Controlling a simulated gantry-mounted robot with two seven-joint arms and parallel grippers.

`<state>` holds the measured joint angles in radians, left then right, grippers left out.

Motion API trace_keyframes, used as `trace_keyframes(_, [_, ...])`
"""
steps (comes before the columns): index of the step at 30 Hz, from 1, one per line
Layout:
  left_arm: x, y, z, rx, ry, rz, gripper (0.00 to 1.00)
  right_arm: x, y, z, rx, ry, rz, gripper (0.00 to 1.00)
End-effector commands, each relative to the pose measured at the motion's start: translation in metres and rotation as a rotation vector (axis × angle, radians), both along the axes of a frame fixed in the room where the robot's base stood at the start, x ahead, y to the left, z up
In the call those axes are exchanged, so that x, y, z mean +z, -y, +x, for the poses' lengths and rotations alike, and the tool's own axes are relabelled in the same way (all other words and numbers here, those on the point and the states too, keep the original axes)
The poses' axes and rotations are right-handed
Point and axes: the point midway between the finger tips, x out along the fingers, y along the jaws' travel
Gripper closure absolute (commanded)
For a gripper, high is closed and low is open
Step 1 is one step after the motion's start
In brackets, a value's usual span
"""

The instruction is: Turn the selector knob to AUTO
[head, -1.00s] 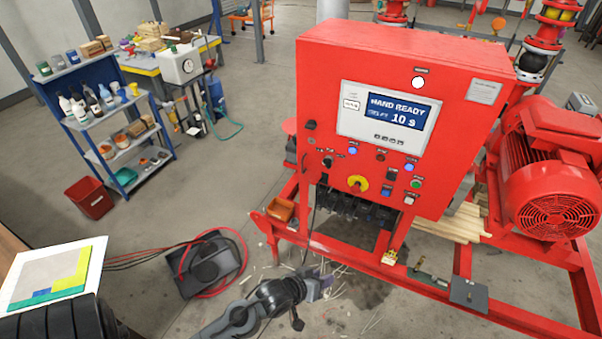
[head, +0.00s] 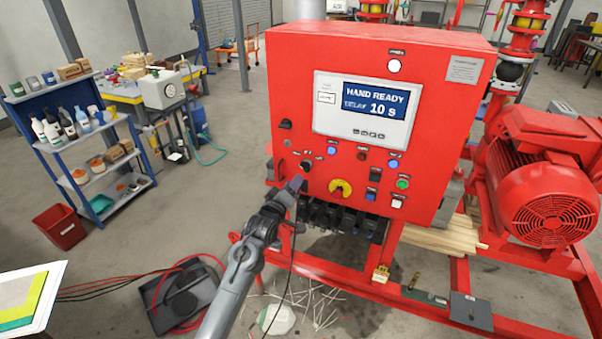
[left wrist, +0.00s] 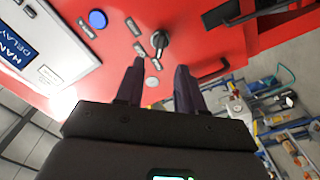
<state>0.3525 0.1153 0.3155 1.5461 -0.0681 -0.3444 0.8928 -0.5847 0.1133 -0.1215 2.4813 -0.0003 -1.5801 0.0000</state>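The black selector knob (head: 306,165) is on the lower left of the red control cabinet's front (head: 292,90), with small labels around it that I cannot read clearly. The display (head: 375,104) reads HAND READY, DELAY 10 s. My left gripper (head: 297,182) is just below and left of the knob in the head view. In the left wrist view, the left gripper (left wrist: 160,68) is open, its two dark fingers apart and empty. The knob (left wrist: 159,42) shows just beyond the fingertips, roughly between them, with no visible contact. My right gripper is not in view.
A black handle (head: 285,124) is at the cabinet's left edge. A red motor (head: 545,180) stands right. Open floor lies left of the cabinet.

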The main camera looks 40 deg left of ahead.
Motion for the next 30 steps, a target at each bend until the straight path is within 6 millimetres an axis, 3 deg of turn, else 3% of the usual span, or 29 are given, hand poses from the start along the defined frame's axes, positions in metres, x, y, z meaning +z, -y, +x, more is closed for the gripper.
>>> trace_keyframes(6, [0.001,-0.009,0.034,-0.001,0.0,0.001,0.62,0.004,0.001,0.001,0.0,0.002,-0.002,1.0])
trace_keyframes(15, [0.0,-0.018,0.064,0.0,0.0,0.001,0.62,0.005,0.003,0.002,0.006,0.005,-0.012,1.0])
trace_keyframes(30, [0.0,-0.02,0.073,0.0,-0.001,0.002,0.62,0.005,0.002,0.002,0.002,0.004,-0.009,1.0])
